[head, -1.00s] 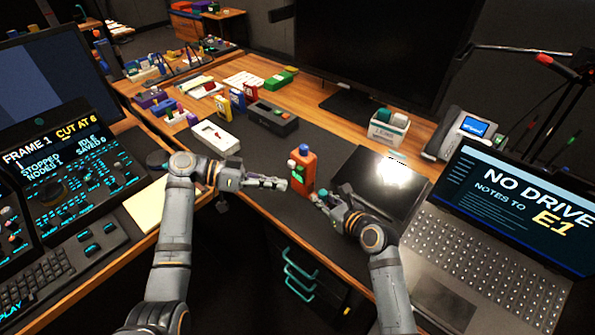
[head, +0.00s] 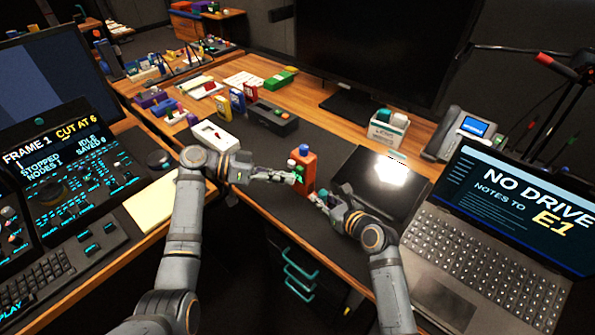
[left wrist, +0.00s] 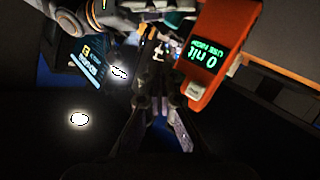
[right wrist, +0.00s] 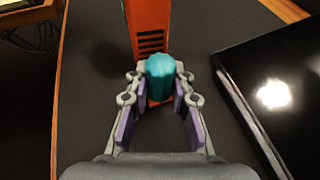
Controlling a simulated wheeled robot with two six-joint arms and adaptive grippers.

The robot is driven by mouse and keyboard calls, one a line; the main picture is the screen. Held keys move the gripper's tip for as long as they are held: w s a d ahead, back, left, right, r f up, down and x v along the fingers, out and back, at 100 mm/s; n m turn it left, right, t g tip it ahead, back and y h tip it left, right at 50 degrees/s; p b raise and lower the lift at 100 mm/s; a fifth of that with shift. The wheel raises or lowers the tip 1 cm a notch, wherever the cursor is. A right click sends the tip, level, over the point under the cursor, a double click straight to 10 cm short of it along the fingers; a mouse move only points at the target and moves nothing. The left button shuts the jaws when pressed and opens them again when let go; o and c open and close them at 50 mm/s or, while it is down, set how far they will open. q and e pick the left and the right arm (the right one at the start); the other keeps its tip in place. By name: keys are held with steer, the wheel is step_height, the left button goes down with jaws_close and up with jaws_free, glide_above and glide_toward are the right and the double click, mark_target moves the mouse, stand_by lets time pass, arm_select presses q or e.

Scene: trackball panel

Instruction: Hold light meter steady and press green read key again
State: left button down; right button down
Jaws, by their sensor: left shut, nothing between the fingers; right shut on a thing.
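The light meter (head: 303,169) is an orange upright block with a blue dome on top. It stands on the dark mat, and its lit screen (left wrist: 207,55) reads "0 nit" upside down in the left wrist view. A small pale-green key (head: 291,164) shows on its left side. A pale labelled button (left wrist: 196,91) sits below the screen in the left wrist view. My right gripper (right wrist: 160,97) is shut on the meter's teal grip (right wrist: 160,68). My left gripper (head: 293,178) is shut and empty, its tips close beside the meter; contact is unclear.
A black glossy panel (head: 350,187) with a bright glare lies right of the meter. A laptop (head: 490,225) is further right. The desk's front edge is below.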

arm_select(q)
steer(key=shift+w+d, duration=0.1)
arm_select(e)
steer(key=shift+f, duration=0.2)
stand_by(0.5)
arm_select(q)
steer(key=shift+w+d, duration=0.2)
steer(key=shift+d, duration=0.05)
steer(key=shift+w+d, duration=0.35)
stand_by(0.9)
steer(key=shift+s, duration=0.1)
steer(key=shift+s+a, duration=0.5)
steer(key=shift+a, duration=0.2)
steer(key=shift+s+a, duration=1.65)
steer(key=shift+a, duration=0.25)
